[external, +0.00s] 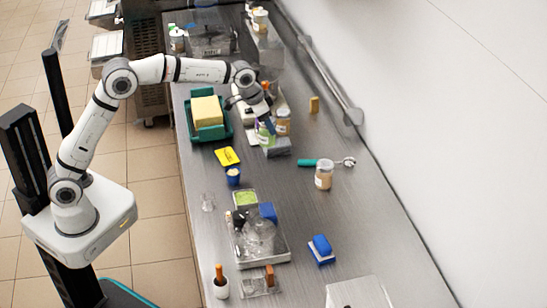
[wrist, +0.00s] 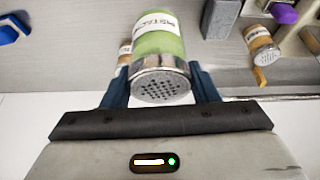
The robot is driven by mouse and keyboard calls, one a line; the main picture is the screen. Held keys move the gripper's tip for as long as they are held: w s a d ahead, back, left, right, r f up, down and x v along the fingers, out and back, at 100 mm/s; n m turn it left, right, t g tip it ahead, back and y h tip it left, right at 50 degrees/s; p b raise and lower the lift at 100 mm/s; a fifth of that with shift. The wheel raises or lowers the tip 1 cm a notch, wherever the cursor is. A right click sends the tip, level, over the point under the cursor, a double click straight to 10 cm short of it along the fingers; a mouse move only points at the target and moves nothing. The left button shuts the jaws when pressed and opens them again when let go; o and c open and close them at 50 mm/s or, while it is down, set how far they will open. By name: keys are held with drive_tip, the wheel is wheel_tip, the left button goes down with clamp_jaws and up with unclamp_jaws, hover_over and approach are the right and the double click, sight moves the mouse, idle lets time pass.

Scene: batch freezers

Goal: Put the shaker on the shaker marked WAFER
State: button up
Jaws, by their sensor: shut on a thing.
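My gripper (external: 262,120) is shut on a green shaker (external: 266,135), above the far middle of the steel counter. In the wrist view my gripper (wrist: 160,90) has its blue fingers on both sides of the green shaker (wrist: 158,45). Its label begins "PISTA", and its perforated metal cap faces the camera. A brown-filled shaker (external: 283,122) stands close beside it in the external view. Another brown-filled shaker (external: 323,175) stands apart, nearer on the counter. The wrist view shows a shaker with a perforated cap (wrist: 262,45) at right and part of another (wrist: 125,55) behind the green one. I cannot read WAFER anywhere.
A grey block (external: 277,148) lies under the held shaker's area. A teal tray (external: 213,133) with a yellow block is to the left. A teal-handled scoop (external: 310,162) lies behind the nearer shaker. A scale with a bowl (external: 260,255) and a blue sponge (external: 321,246) are nearer.

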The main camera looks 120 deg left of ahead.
drive_tip(key=s+a+f, duration=0.1)
drive_tip(key=f, duration=0.3)
drive_tip(key=s+a+f+p, duration=0.1)
drive_tip(key=f, duration=0.4)
drive_tip(key=s+a+f+p, duration=0.1)
drive_tip(key=f, duration=0.4)
drive_tip(key=shift+f, duration=0.25)
drive_tip(key=shift+w+f, duration=0.1)
drive_tip(key=shift+f, duration=0.2)
drive_tip(key=shift+f+n, duration=0.25)
drive_tip(key=shift+n, duration=0.05)
drive_tip(key=o, duration=1.1)
drive_tip(key=shift+r, duration=0.1)
drive_tip(key=shift+c, duration=0.2)
